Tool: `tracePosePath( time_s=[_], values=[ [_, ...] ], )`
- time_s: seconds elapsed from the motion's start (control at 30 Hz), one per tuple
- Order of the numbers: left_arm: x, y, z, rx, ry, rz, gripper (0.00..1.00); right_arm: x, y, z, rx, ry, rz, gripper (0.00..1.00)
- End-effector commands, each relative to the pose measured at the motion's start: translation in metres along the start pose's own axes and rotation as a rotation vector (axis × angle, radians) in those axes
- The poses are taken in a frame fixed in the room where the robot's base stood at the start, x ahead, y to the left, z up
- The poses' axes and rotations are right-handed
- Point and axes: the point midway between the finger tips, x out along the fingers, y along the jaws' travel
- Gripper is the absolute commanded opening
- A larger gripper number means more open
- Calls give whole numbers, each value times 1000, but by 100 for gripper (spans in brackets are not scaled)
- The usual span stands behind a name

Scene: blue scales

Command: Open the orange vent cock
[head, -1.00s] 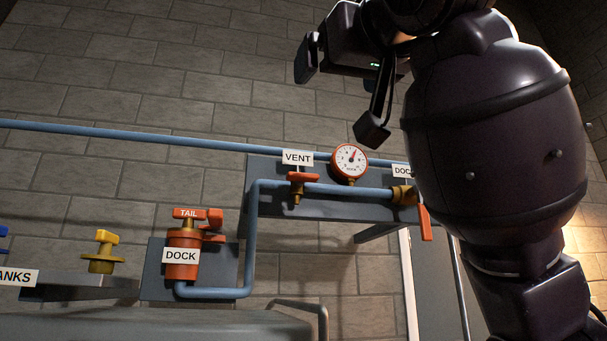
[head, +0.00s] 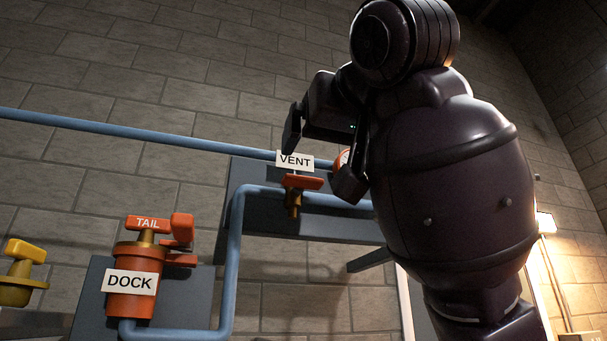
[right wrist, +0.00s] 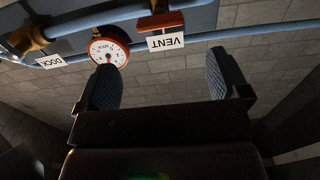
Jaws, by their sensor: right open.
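The orange vent cock (head: 302,182) has a flat orange handle on a brass body, set on a blue pipe (head: 335,198) under a white VENT sign (head: 295,161). Its handle lies across the picture. It also shows at the top of the right wrist view (right wrist: 160,21), with the VENT sign (right wrist: 166,41) upside down. My right gripper (head: 318,160) is open and empty. In the head view its fingers appear to either side of the sign; in the right wrist view the cock and sign lie beyond the gap between the fingertips (right wrist: 163,75). My left gripper is out of view.
The pressure gauge (right wrist: 108,49) is beside the cock, mostly hidden by my right finger in the head view. An orange DOCK canister (head: 130,283) with a TAIL handle stands lower left. A yellow-handled valve (head: 22,255) is further left. A grey plate backs the pipe.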

Motion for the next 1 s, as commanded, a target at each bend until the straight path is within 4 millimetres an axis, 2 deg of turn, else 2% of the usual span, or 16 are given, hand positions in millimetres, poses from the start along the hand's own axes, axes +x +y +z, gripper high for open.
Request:
tracePosePath(
  time_s=[0.3, 0.5, 0.7, 0.97, 1.0],
  values=[
    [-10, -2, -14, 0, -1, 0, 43, 56, 1, -1, 1, -5, 2, 94],
    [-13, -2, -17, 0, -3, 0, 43, 80, 1, -1, 1, -3, 1, 94],
    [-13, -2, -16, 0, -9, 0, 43, 90, 1, 0, 0, -1, 1, 94],
    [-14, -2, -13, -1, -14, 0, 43, 90, 0, 0, 0, -1, 1, 94],
    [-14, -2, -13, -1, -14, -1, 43, 90, 0, 0, 0, -1, 1, 89]
  ],
)
